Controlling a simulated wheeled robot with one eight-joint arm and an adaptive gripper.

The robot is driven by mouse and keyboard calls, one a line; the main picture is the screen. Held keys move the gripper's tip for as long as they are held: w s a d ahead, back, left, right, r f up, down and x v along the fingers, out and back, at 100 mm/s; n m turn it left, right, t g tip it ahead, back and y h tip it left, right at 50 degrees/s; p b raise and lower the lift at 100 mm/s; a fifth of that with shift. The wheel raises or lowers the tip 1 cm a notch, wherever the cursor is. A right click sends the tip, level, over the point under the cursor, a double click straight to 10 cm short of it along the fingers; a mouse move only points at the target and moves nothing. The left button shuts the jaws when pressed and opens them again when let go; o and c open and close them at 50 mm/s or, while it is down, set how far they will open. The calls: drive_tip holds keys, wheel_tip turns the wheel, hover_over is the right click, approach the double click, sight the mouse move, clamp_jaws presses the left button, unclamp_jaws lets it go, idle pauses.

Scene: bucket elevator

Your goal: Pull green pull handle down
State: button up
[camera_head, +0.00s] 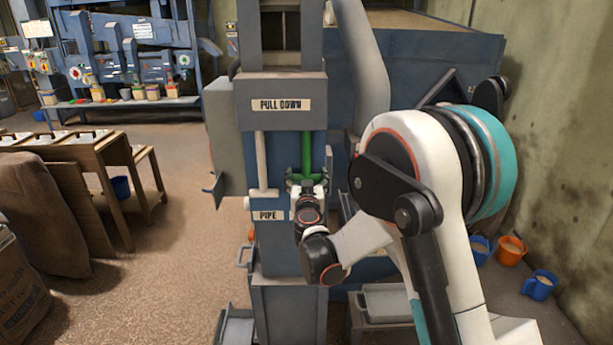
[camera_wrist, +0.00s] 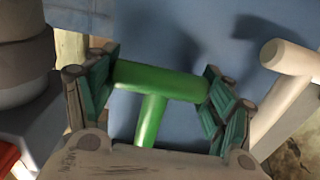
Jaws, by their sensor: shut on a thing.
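The green pull handle (camera_head: 307,150) hangs below the "PULL DOWN" plate on the front of the blue-grey elevator housing. It is a T shape, with a green shaft and a crossbar. My gripper (camera_head: 306,182) is at its lower end. In the wrist view the green handle (camera_wrist: 160,82) lies between the teal finger pads of my gripper (camera_wrist: 160,90), which is shut on the ends of the crossbar. In the head view the wrist and fingers partly hide the crossbar.
A similar cream handle (camera_head: 262,165) hangs just left of the green one, and shows at right in the wrist view (camera_wrist: 285,62). A "PIPE" label (camera_head: 268,215) is below. Blue and orange buckets (camera_head: 510,251) stand at the right wall. A wooden table (camera_head: 90,150) stands left, with open floor between.

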wheel_tip(320, 180, down, 8)
drive_tip(key=b, duration=0.4)
drive_tip(key=o, duration=1.5)
drive_tip(key=shift+f, duration=0.1)
drive_tip(key=s, duration=1.2)
drive_tip(key=shift+d, duration=0.1)
